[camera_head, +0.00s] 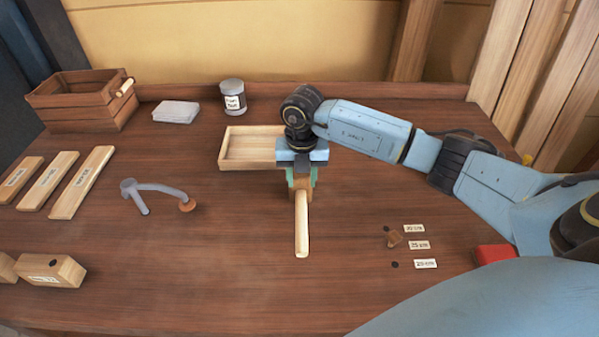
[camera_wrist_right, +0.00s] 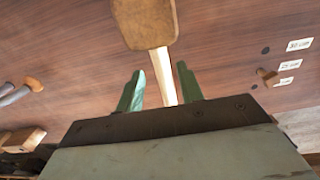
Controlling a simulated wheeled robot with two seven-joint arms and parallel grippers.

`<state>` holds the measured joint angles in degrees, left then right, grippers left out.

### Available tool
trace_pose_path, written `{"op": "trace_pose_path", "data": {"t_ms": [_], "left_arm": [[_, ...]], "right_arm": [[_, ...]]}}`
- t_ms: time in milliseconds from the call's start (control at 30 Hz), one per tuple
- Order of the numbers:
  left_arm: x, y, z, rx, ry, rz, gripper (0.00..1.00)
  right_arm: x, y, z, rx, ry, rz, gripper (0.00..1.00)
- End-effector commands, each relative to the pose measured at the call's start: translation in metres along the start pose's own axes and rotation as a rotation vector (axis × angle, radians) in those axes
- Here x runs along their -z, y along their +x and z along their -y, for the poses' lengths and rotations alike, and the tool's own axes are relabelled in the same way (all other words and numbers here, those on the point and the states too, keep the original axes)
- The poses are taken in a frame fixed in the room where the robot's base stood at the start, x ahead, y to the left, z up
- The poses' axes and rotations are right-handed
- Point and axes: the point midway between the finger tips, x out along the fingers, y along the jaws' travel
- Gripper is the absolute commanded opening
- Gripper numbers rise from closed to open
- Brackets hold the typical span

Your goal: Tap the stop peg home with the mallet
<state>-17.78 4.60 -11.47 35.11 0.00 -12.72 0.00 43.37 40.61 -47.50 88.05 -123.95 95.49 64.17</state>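The wooden mallet lies on the bench, its pale handle (camera_head: 301,228) pointing toward the front edge. Its head (camera_wrist_right: 147,22) shows at the top of the right wrist view and is mostly hidden under my gripper in the head view. My right gripper (camera_head: 301,178) is above the mallet, fingers pointing down. In the wrist view its green fingers (camera_wrist_right: 160,82) are apart, with the handle between them and gaps on both sides. The brown stop peg (camera_head: 394,239) stands up from the bench beside the 25 cm label; it also shows in the wrist view (camera_wrist_right: 267,76). My left gripper is out of view.
A shallow wooden tray (camera_head: 248,163) lies behind my gripper. A grey metal holdfast (camera_head: 158,190), wooden slats (camera_head: 82,182), a crate (camera_head: 80,98), a cloth (camera_head: 176,112) and a tin (camera_head: 233,98) are left. A red block (camera_head: 493,254) is right of the labels. The front middle is clear.

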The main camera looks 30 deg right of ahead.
Motion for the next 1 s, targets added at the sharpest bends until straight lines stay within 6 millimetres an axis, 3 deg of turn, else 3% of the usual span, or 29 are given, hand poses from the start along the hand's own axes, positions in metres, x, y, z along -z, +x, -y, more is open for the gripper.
{"op": "trace_pose_path", "data": {"t_ms": [500, 933, 1000], "left_arm": [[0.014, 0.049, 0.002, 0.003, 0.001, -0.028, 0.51], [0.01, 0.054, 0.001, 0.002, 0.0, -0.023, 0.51], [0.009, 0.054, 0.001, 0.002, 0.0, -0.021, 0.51]], "right_arm": [[0.0, 0.064, 0.0, 0.001, 0.001, -0.002, 0.37], [0.0, 0.072, 0.0, 0.0, 0.0, -0.001, 0.37], [0.0, 0.072, 0.0, 0.0, 0.0, -0.001, 0.31]]}}
